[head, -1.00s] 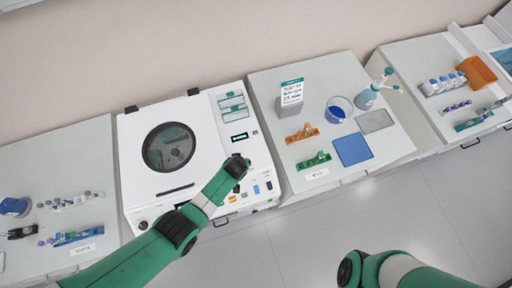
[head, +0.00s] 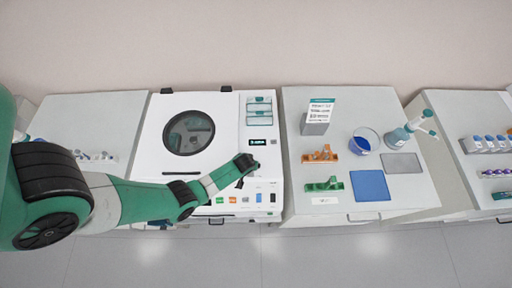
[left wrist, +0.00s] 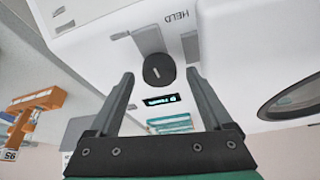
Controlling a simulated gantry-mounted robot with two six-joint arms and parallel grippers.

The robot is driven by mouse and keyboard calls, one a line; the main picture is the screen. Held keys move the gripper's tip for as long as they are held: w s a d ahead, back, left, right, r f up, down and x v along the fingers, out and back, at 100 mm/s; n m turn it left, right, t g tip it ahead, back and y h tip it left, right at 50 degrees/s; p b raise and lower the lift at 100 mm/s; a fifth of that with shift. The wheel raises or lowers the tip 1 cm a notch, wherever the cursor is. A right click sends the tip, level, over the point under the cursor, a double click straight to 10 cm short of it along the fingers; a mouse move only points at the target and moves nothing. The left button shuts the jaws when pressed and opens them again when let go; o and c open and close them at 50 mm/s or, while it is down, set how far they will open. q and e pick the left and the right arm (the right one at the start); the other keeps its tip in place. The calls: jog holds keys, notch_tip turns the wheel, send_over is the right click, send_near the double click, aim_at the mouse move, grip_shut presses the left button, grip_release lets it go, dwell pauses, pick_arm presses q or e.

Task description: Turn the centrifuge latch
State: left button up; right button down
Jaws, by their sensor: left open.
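The white centrifuge (head: 158,142) stands at the middle left in the head view, its lid with the round dark window (head: 188,132) down. My left gripper (head: 246,163) is over the right front part of its top. In the left wrist view my left gripper (left wrist: 162,80) is open, with one finger on each side of a dark round knob (left wrist: 158,70) with a pale slot, which looks like the latch. The fingers appear apart from the knob and hold nothing. In the head view the gripper hides the knob. My right gripper is out of view.
The lit display (head: 259,142) is behind the gripper. Coloured labels (head: 233,200) line the front edge.

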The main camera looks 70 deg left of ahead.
pick_arm(q)
jog(key=shift+f, duration=0.1)
grip_shut()
dwell(0.4)
jog(key=shift+m, duration=0.3)
jog(key=m+t+h+p, duration=0.1)
jog(key=m, duration=0.2)
jog(key=shift+s+a+m, duration=0.1)
jog(key=shift+m, duration=0.2)
jog(key=m+h, duration=0.1)
jog(key=m, duration=0.1)
jog(key=m+t+h+b, duration=0.1)
jog(key=m, duration=0.2)
jog(key=shift+a+f, duration=0.1)
jog(key=shift+a, duration=0.05)
jog(key=m, duration=0.2)
jog(key=m+h, duration=0.1)
jog(key=m, duration=0.1)
jog(key=shift+r+h+p, duration=0.2)
jog(key=shift+h+p, duration=0.1)
jog(key=shift+p, duration=0.05)
jog(key=m, duration=0.2)
jog(key=m+g+h, duration=0.1)
jog(key=m, duration=0.1)
jog(key=shift+a+f+m+h+p, duration=0.2)
jog(key=shift+m+h+p, duration=0.1)
jog(key=shift+m, duration=0.1)
